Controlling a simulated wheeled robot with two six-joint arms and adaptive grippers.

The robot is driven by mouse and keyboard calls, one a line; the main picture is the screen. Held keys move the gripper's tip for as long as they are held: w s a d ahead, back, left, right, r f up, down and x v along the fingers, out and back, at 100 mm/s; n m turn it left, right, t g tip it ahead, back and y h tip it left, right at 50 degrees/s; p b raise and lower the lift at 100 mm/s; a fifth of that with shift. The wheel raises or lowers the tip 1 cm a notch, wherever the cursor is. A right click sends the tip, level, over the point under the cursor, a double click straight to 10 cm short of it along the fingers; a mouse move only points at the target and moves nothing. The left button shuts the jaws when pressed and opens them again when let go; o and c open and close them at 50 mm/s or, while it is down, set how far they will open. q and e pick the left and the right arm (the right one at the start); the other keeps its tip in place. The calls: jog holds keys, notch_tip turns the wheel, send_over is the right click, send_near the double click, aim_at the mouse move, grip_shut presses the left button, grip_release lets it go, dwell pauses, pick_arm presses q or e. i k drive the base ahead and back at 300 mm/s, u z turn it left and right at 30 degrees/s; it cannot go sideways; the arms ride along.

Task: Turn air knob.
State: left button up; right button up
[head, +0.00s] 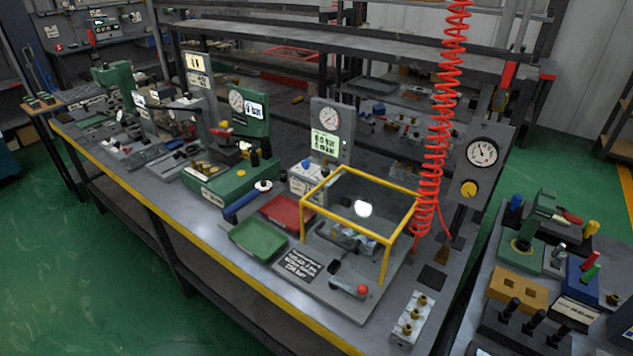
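The air knob (468,189) is a round yellow knob on the lower part of a grey upright panel (463,212) at the right end of the workbench. A round white-faced gauge (482,152) sits above it on the same panel. The knob faces forward and nothing covers it. Neither my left gripper nor my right gripper shows in the head view.
A coiled red air hose (437,120) hangs just left of the panel. A yellow-framed clear guard (388,238) stands in front on the workbench (215,235), beside a green tray (258,239) and a red tray (287,212). A second bench with tools stands at right. Green floor lies open at left.

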aim_at(326, 171)
jog(key=u, duration=1.8)
jog(key=i, duration=2.15)
jog(key=z, duration=4.15)
